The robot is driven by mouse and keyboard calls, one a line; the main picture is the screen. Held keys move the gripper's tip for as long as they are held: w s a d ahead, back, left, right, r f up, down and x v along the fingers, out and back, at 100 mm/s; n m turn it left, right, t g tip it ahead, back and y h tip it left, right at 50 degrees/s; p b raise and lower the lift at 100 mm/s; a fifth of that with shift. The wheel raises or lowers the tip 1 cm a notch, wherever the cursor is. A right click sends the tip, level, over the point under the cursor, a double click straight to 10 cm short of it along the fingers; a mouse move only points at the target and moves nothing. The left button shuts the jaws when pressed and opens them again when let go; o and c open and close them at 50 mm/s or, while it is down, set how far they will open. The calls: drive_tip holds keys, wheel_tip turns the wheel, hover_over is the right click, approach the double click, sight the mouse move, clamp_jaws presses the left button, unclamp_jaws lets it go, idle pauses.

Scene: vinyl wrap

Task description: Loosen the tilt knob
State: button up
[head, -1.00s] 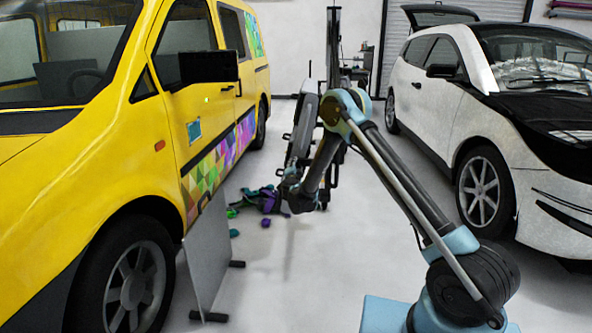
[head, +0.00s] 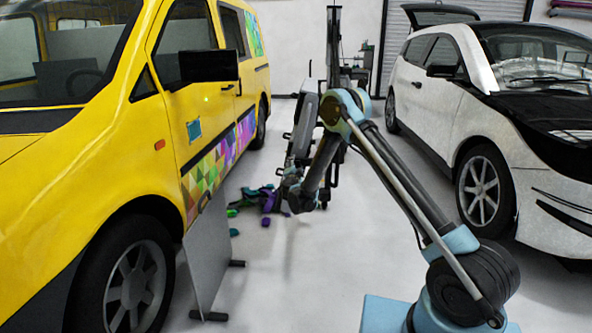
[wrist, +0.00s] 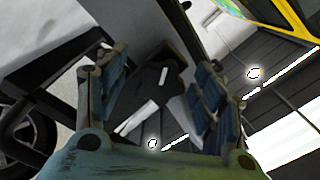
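In the wrist view my gripper (wrist: 160,88) has its two blue-padded fingers well apart. A dark angular part (wrist: 158,75) with pale highlights lies beyond the gap between them. I cannot tell whether it is the tilt knob, and no finger is clearly touching it. In the head view a dark stand with a tall column (head: 333,40) and a long dark grey panel (head: 303,125) stands behind my arm. My gripper (head: 290,190) is small and dark there, low beside the stand. The knob cannot be made out in the head view.
A yellow van (head: 110,155) stands close on the left and a white-and-black car (head: 440,105) on the right. A grey board (head: 207,262) leans by the van. Colourful scraps (head: 262,198) lie on the floor around the stand.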

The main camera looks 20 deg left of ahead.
drive_tip(key=v, duration=1.2)
idle(0.4)
drive_tip(key=w+d+r+n+g+y, duration=0.1)
drive_tip(key=d+r+n+y, duration=0.4)
drive_tip(key=r, duration=0.7)
drive_tip(key=w+d+r+n+g+y, duration=0.1)
drive_tip(key=d+r+n, duration=0.35)
drive_tip(key=r, duration=0.75)
drive_tip(key=s+d+r+g, duration=0.2)
drive_tip(key=s+d+r, duration=0.15)
drive_tip(key=d, duration=0.45)
drive_tip(key=s+d+f+g+h, duration=0.3)
drive_tip(key=s+d+f, duration=0.3)
drive_tip(key=s+d, duration=0.7)
drive_tip(key=s+d+f+g+h, duration=0.4)
drive_tip(key=s+d+f, duration=0.2)
drive_tip(key=s+d, duration=0.8)
drive_tip(key=s+d+f+g+h, duration=0.3)
drive_tip(key=s+d+f, duration=0.4)
drive_tip(key=s+d, duration=0.6)
drive_tip(key=shift+s+d+g, duration=0.2)
drive_tip(key=shift+s+g, duration=0.4)
drive_tip(key=shift+s, duration=0.1)
